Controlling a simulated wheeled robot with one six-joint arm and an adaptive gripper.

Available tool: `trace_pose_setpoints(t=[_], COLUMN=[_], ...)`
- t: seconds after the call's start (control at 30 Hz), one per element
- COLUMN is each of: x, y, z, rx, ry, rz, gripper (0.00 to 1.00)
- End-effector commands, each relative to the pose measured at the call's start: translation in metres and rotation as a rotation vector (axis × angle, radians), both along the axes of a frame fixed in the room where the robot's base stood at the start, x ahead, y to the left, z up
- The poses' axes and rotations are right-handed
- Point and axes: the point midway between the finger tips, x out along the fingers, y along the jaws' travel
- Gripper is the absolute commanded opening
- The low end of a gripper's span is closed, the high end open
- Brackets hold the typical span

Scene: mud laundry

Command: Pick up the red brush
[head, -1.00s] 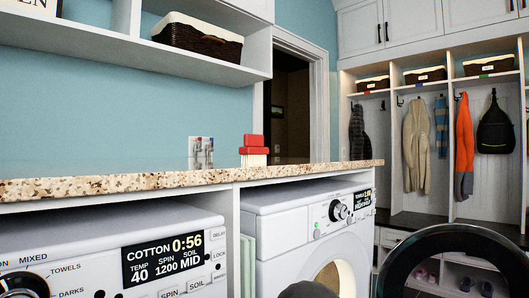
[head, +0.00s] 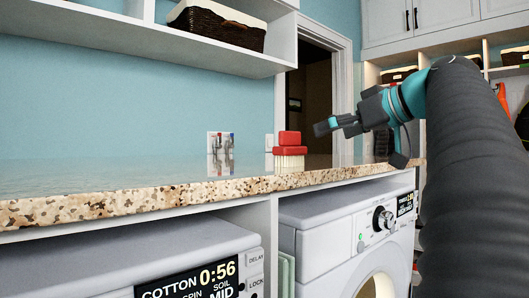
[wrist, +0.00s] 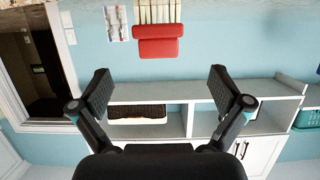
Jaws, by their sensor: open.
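The red brush (head: 289,145) stands on the stone countertop with its pale bristles down and its red handle up. My gripper (head: 362,143) is to the right of the brush in the head view, apart from it, open and empty. In the wrist view the picture is upside down; the brush (wrist: 158,45) lies beyond the two spread fingers of my gripper (wrist: 158,84), roughly centred between them. Nothing hides the brush in either view.
The granite countertop (head: 120,197) runs above two white washing machines. A wall shelf (head: 170,45) with a basket hangs above the counter. A doorway (head: 313,95) opens behind, and much of the counter's left is bare.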

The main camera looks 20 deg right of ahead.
Motion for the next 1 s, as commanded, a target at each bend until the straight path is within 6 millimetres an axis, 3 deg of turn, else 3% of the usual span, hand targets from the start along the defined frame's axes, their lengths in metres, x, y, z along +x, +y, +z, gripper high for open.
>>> trace_pose_setpoints(t=[0.4, 0.73, 1.0], x=[0.058, 0.081, 0.113], y=[0.022, 0.028, 0.037], z=[-0.019, -0.028, -0.042], rx=[0.000, -0.001, -0.001], ry=[-0.002, -0.001, -0.001], rz=[0.007, 0.003, 0.003], gripper=[1.00, 1.00, 1.00])
